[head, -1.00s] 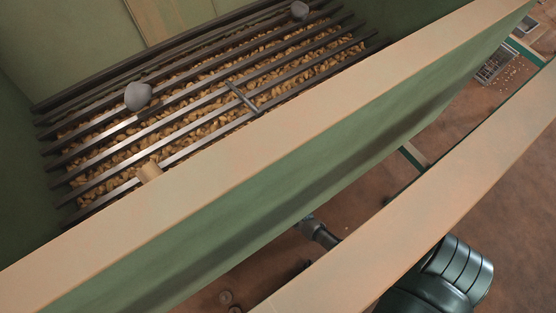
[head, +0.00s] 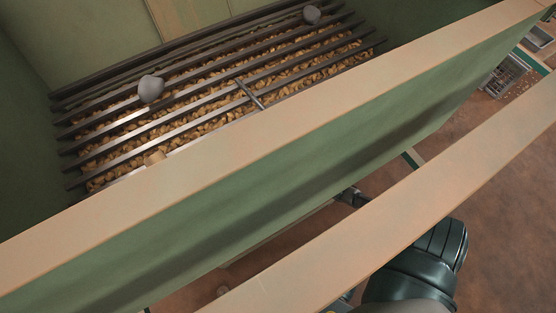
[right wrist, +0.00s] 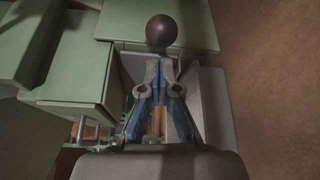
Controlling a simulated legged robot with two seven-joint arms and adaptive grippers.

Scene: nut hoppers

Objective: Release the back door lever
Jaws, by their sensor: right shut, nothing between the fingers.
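A dark round knob (right wrist: 162,30), which looks like the lever's end, is at the top centre of the right wrist view. My right gripper (right wrist: 160,62) points at it, with its blue-and-grey fingers closed together and nothing between them. The knob lies just beyond the fingertips; I cannot tell whether they touch. The lever's shaft is hidden. In the head view, my dark right arm (head: 425,262) is at the lower right, partly behind a tan beam. A small dark part (head: 352,197) shows between the hopper and that beam; I cannot tell what it is. My left gripper is not in view.
The green hopper (head: 250,190) has a tan rim and a dark bar grate (head: 100,165) over nuts. Two grey stones (head: 151,88) (head: 312,14), a wooden piece (head: 154,158) and a metal rod (head: 250,94) lie there. Green panels (right wrist: 70,80) flank the gripper's left; brown floor (right wrist: 270,90) lies right.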

